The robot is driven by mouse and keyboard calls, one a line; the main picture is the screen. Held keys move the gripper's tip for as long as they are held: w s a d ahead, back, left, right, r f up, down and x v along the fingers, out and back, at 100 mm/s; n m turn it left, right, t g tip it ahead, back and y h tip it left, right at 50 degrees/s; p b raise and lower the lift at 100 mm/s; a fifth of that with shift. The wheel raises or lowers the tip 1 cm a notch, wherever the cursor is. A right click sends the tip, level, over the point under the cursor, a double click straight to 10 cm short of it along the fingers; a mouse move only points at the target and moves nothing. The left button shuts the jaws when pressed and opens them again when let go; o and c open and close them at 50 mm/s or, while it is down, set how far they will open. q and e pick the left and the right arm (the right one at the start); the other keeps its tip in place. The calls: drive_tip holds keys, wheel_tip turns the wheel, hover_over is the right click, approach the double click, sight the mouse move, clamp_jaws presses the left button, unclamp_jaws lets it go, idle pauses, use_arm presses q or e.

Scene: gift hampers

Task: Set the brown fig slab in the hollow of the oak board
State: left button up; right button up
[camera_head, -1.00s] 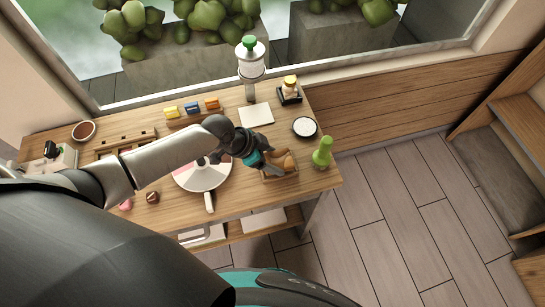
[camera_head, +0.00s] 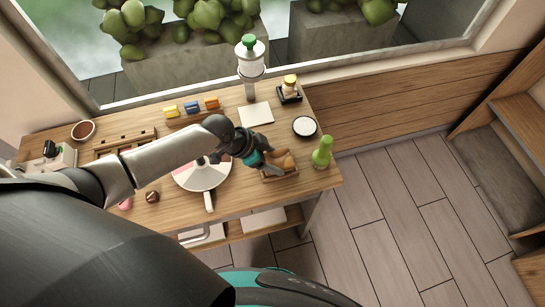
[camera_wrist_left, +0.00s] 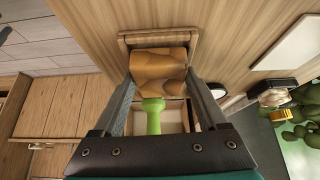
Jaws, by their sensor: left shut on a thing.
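My left gripper (camera_head: 272,166) is over a small wooden tray (camera_head: 281,179) at the right end of the table. In the left wrist view it (camera_wrist_left: 159,76) is shut on a brown, lumpy piece (camera_wrist_left: 158,66). The piece sits low at the tray, whose raised wooden end (camera_wrist_left: 157,38) shows just beyond it. More brown shows beside the right finger. I cannot tell for sure whether the held piece is the fig slab. A slotted wooden board (camera_head: 125,142) lies at the table's left; I cannot tell whether it is the oak board. My right gripper is not in view.
A green bottle (camera_head: 322,152) stands right of the tray. A white dish (camera_head: 304,127) and a pale square (camera_head: 256,114) lie behind it. A white pan (camera_head: 203,175) is left of my gripper. Coloured blocks (camera_head: 191,107) stand on a rack at the back.

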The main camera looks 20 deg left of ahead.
use_arm(q)
drive_tip(key=o, duration=0.8)
drive_tip(key=p+v, duration=0.1)
drive_tip(key=v, duration=1.4)
drive_tip(key=shift+r+p, duration=0.15)
drive_tip(key=shift+p, duration=0.2)
